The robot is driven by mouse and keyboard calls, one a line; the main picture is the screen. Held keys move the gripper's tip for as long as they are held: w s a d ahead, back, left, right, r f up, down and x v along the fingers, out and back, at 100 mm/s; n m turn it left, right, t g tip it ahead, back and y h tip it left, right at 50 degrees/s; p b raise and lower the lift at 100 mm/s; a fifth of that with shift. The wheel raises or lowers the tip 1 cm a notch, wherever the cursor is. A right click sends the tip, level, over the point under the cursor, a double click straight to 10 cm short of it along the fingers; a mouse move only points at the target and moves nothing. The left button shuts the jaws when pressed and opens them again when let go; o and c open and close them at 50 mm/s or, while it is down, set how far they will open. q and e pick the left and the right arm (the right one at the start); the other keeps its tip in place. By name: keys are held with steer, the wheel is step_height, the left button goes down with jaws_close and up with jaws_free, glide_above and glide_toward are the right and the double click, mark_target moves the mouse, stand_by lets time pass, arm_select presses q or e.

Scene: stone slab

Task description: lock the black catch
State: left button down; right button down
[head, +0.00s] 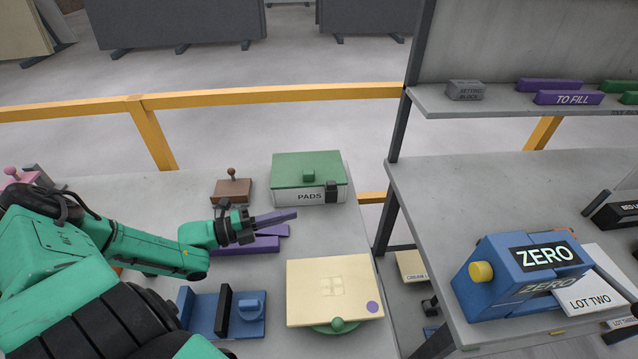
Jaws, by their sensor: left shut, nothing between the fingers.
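The black catch (331,192) sits on the front right of a green-lidded box labelled PADS (309,170), at the back of the left slab. The lid looks down; whether the catch is locked is too small to tell. My left gripper (248,226) is shut and empty, to the left of the box and nearer to me, apart from the catch. A purple bar (276,217) shows right at its fingertips, and more purple pieces (262,244) lie below. My right gripper is not in view.
A brown block with a knob (232,190) stands left of the box. A cream board (331,290) and a blue fixture with a black upright (223,309) are in front. A blue ZERO box (500,277) stands on the right table, across a gap.

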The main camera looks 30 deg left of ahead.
mark_target(331, 191)
arm_select(q)
steer(key=w+d+b, duration=0.1)
steer(key=w+d, duration=0.2)
steer(key=w, duration=0.8)
steer(key=shift+d, duration=0.35)
arm_select(e)
steer(key=shift+s+d+f, duration=0.1)
steer(key=shift+s+f, duration=0.15)
steer(key=shift+f, duration=0.65)
arm_select(q)
steer(key=shift+f, duration=0.1)
